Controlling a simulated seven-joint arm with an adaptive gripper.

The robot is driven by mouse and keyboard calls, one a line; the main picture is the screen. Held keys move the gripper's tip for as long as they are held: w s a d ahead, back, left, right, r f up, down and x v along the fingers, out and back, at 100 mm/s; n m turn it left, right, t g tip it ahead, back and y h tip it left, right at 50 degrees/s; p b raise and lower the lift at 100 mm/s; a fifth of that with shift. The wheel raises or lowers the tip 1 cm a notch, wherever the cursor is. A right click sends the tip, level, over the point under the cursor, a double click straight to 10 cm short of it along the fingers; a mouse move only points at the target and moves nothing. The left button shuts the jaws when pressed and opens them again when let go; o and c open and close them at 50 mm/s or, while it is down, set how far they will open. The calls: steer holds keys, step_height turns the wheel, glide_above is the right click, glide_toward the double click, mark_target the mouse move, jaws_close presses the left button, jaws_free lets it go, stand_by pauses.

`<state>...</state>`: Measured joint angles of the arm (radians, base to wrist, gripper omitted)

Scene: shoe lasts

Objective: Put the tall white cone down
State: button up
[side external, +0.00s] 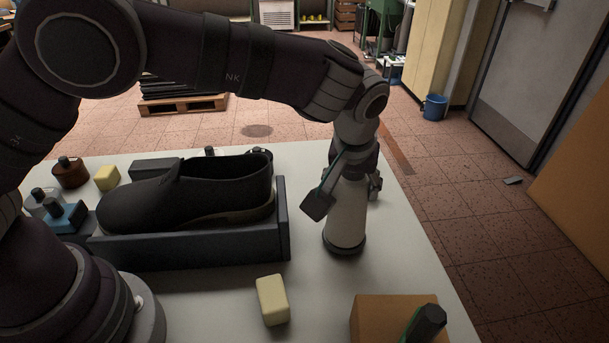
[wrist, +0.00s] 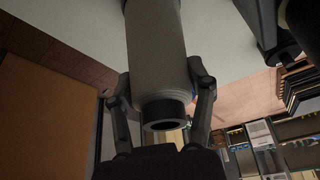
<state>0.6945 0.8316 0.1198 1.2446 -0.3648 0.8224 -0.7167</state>
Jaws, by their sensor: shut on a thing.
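The tall white cone (side external: 346,222) stands upright at the right part of the table, with a dark ring around its base. My gripper (side external: 347,192) comes down from above, its fingers on either side of the cone's upper part and shut on it. In the wrist view the cone (wrist: 156,45) lies between both fingers (wrist: 160,88), its dark open top end facing the camera. The base is at or very close to the tabletop; I cannot tell whether it touches.
A dark tray (side external: 200,250) holding a black shoe (side external: 190,197) is left of the cone. A pale yellow block (side external: 272,300) lies in front, and an orange-brown box (side external: 372,316) with a dark-handled object (side external: 427,321) is at front right. The table (side external: 410,245) is bare around the cone.

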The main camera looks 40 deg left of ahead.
steer(key=shift+f, duration=0.55)
steer(key=shift+f, duration=0.1)
steer(key=o, duration=1.2)
steer(key=shift+o, duration=0.2)
steer(key=v, duration=1.2)
steer(key=s+a+r+m+h, duration=0.15)
steer(key=s+a, duration=0.25)
steer(key=a, duration=0.4)
steer(key=s+a+r+m, duration=0.1)
steer(key=s+a+r, duration=0.1)
steer(key=s+a, duration=0.35)
steer(key=s+a+f, duration=0.1)
steer(key=s+a+m+t, duration=0.1)
steer(key=s+a+f+m, duration=0.1)
steer(key=s, duration=0.1)
steer(key=shift+a+f, duration=0.25)
steer(key=shift+f, duration=0.05)
